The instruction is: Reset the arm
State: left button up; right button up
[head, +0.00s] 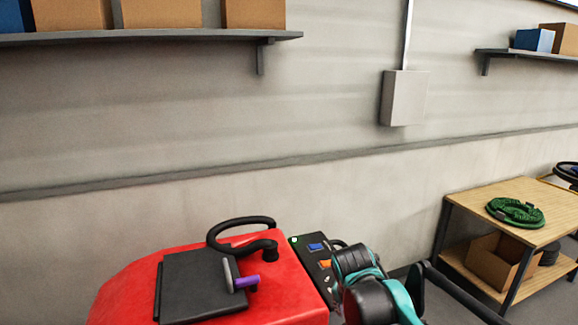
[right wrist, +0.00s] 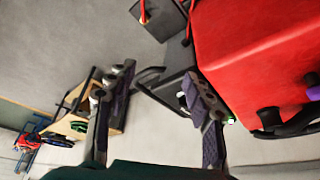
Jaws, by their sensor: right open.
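My right arm (head: 368,285), black and teal, is raised at the bottom centre right of the head view, beside the red scrubber. My left arm and gripper are not in view. The red scrubber (head: 118,300) fills the lower left of the head view and also shows at the right of the right wrist view (right wrist: 250,50). The right finger is close to its edge in that picture; I cannot tell whether they touch.
A wooden workbench (head: 480,207) with a coiled green hose (head: 515,212) stands right. Shelves (head: 150,36) hang on the wall.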

jog(key=s+d+f+n+t+y+b, duration=0.2)
jog(key=s+f+n+b, duration=0.4)
jog(key=s+f, duration=1)
jog(key=shift+s+t+b, duration=0.5)
jog(key=shift+t+b, duration=0.1)
jog(key=shift+b, duration=0.65)
